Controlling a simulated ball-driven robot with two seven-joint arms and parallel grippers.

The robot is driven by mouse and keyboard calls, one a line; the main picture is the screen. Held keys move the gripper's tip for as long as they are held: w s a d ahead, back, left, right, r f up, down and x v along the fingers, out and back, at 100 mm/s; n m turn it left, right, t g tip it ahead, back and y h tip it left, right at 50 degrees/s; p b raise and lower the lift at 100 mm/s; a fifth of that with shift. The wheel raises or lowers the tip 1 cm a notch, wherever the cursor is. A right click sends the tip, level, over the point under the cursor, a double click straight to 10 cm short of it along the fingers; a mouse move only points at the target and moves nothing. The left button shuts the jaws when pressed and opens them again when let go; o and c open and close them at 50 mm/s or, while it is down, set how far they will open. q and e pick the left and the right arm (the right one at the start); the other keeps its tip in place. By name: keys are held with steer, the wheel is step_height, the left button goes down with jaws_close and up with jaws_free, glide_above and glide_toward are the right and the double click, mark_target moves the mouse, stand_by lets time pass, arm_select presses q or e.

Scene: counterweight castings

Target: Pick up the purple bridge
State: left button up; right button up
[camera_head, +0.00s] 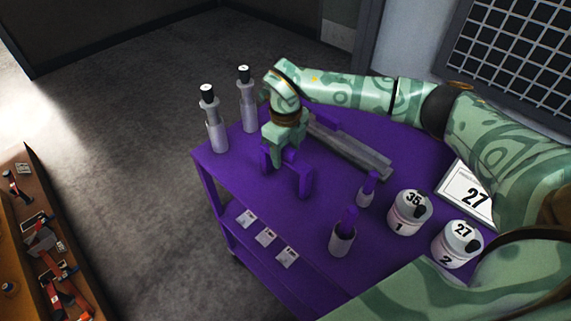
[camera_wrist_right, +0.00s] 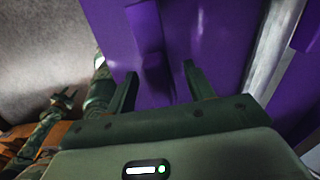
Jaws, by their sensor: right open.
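The purple bridge (camera_head: 305,181) stands on the purple table, its legs showing below my right gripper (camera_head: 284,146). The gripper hides part of its top. In the right wrist view the bridge (camera_wrist_right: 150,45) shows as a purple block ahead of and between the two fingertips of my right gripper (camera_wrist_right: 159,80). The fingers are apart, and I see no clear contact. A small green arm end with prongs (camera_wrist_right: 64,97), likely my left gripper, shows at the left of the wrist view, too small to judge. It is not in the head view.
The purple table (camera_head: 240,180) also bears two tall grey bottles (camera_head: 217,135) with black caps, a long grey bar (camera_head: 350,150), two purple-handled pieces (camera_head: 343,237), and white numbered canisters (camera_head: 409,213). A number card (camera_head: 465,190) lies at right. Cards lie on the lower shelf.

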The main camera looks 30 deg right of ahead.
steer(key=shift+f, duration=0.75)
jaws_close()
steer(key=shift+r, duration=0.1)
steer(key=shift+r, duration=0.2)
step_height(320, 180, up, 3)
steer(key=shift+w+f, duration=0.1)
steer(key=shift+f, duration=0.1)
steer(key=s+a+r+p, duration=0.1)
steer(key=s+a+r, duration=0.6)
steer(key=a+r, duration=0.3)
steer(key=shift+a, duration=1.1)
